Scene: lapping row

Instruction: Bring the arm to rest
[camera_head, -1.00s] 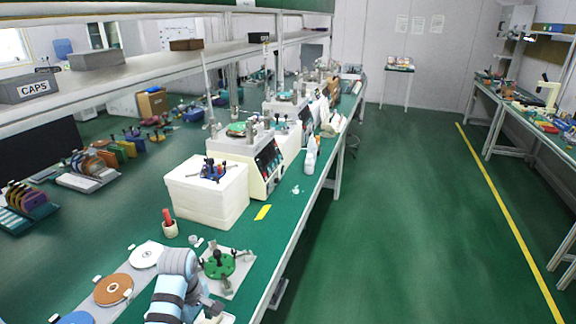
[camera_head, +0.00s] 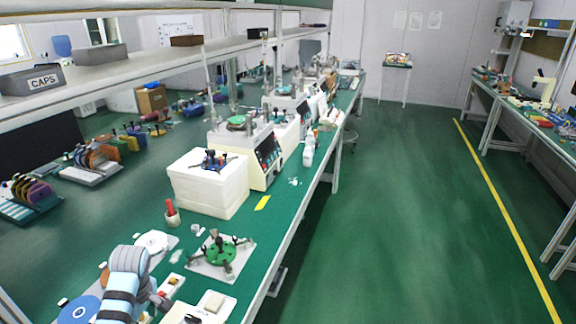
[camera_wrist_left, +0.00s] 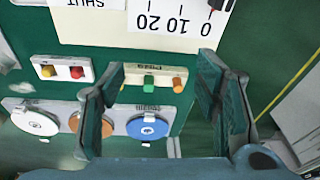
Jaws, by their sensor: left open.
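My left arm (camera_head: 126,285) reaches in at the bottom left of the head view, bent over the near end of the green bench. Its gripper (camera_wrist_left: 162,72) shows in the left wrist view with two dark fingers spread wide apart and nothing between them. Beyond the fingers lie a small plate with green and orange buttons (camera_wrist_left: 150,83) and a strip with a white disc (camera_wrist_left: 36,122), a copper disc and a blue disc (camera_wrist_left: 147,127). The fingers overlap these in the picture; no contact shows. My right gripper is not in view.
A grey plate with a green fixture (camera_head: 221,254) lies right of my arm. A white box (camera_head: 208,188), a red-handled tool in a cup (camera_head: 171,214) and a machine (camera_head: 258,160) stand farther along. A shelf (camera_head: 120,78) overhangs the left. The floor aisle is clear.

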